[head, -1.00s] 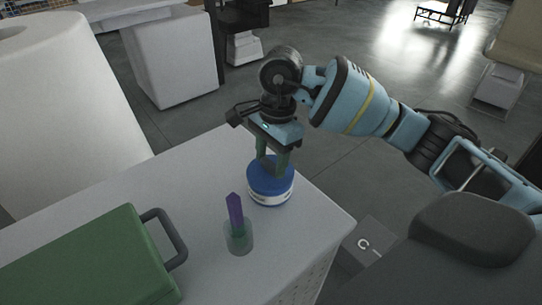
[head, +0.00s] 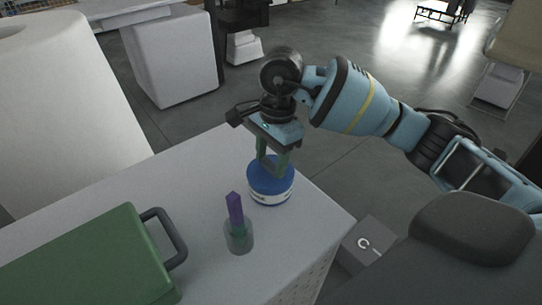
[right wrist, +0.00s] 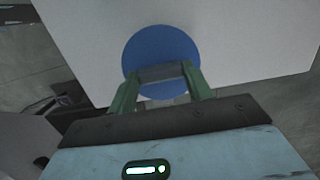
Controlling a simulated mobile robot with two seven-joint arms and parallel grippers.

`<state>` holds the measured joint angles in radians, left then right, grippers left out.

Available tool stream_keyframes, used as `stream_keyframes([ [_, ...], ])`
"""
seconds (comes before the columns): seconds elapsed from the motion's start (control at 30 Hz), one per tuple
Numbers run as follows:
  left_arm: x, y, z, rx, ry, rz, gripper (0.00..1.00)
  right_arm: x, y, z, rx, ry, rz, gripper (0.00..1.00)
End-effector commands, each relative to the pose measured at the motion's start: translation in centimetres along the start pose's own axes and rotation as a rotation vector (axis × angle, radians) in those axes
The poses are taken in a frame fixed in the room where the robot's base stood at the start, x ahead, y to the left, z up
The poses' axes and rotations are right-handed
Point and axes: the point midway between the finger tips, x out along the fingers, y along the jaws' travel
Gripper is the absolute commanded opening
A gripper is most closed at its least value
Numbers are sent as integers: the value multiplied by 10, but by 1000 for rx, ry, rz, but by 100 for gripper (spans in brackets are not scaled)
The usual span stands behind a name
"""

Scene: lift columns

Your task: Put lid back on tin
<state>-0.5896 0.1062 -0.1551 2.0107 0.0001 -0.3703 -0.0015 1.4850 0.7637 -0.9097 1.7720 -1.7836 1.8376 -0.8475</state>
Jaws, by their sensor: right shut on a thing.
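A round tin (head: 271,202) with a white band stands upright near the right edge of the white table. Its blue lid (head: 258,174) is on top and looks level; I see no clear gap between lid and tin. My right gripper (head: 272,170) is above the lid, fingers pointing down. In the right wrist view the lid (right wrist: 160,43) is a blue disc with a grey grip piece (right wrist: 166,72) across it. The green fingertips of my right gripper (right wrist: 167,78) are shut on that piece. My left gripper is out of view.
A clear cup (head: 239,238) holding a purple stick (head: 235,210) stands just left of and nearer than the tin. A green case (head: 90,262) with a grey handle (head: 170,237) lies at the front left. A large white roll (head: 70,110) is at the far left.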

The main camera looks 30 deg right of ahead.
Motion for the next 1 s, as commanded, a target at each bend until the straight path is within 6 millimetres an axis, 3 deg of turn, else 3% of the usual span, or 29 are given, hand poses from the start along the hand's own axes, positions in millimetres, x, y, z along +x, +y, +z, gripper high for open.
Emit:
stream_keyframes([
  [0.43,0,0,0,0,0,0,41,0,0,0,0,0,0,28],
  [0.47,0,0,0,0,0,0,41,0,0,0,0,0,0,53],
  [0.6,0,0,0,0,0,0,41,0,0,0,0,0,0,71],
  [0.63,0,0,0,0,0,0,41,0,0,0,0,0,0,75],
  [0.83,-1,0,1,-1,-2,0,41,0,0,0,0,0,0,76],
  [1.0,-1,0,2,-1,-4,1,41,1,0,0,0,0,0,97],
])
